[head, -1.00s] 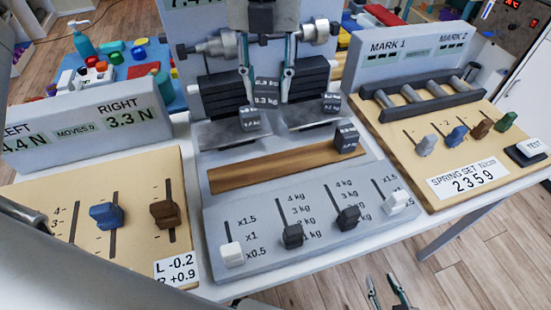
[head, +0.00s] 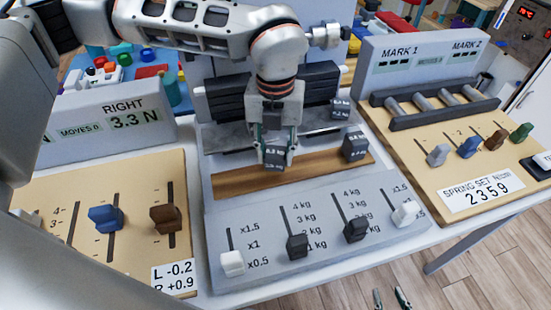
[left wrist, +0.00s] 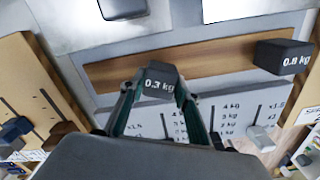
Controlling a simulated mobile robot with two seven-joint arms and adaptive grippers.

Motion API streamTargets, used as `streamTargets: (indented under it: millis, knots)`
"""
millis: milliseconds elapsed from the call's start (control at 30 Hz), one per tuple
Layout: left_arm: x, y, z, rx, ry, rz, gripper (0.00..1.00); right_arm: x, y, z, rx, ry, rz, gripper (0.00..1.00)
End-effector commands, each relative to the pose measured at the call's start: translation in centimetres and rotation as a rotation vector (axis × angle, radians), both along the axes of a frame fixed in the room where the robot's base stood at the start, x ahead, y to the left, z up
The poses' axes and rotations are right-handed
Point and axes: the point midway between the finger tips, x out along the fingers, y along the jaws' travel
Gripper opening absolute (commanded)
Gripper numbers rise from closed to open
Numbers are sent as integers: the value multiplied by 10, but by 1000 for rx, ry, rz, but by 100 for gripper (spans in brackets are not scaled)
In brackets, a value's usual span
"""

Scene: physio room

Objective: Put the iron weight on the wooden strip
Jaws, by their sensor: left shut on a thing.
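My left gripper (head: 275,145) is shut on a small dark iron weight (head: 274,158). In the left wrist view the weight (left wrist: 160,83) reads 0.3 kg and sits between the fingertips. The wooden strip (head: 235,183) lies across the grey machine; it also shows in the left wrist view (left wrist: 215,58). The held weight overlaps the strip left of its middle; I cannot tell whether it touches. A second weight (head: 355,146), marked 0.8 kg in the left wrist view, stands at the strip's right end. My right gripper (head: 391,298) is open and empty at the bottom edge.
Another small weight (head: 340,108) stands on the right metal plate behind the strip. A sloping grey panel with sliders (head: 297,246) lies in front. Slider boards flank the machine, with a spring board (head: 430,106) on the right. My left arm hides much of the back.

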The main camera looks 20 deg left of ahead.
Motion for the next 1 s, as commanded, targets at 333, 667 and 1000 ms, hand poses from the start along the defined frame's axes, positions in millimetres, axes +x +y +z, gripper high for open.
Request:
streamTargets:
  millis: [333, 667, 1000]
  knots:
    - [0, 0, -25, -1, 0, 0, 2, -4, 0, -6, -5, 10, 2, 32]
    - [0, 0, -29, 0, 1, 0, 48, -4, -1, -7, -5, 10, 1, 32]
    - [0, 0, -27, 0, 0, 0, 48, -3, -1, -6, -5, 9, 0, 32]
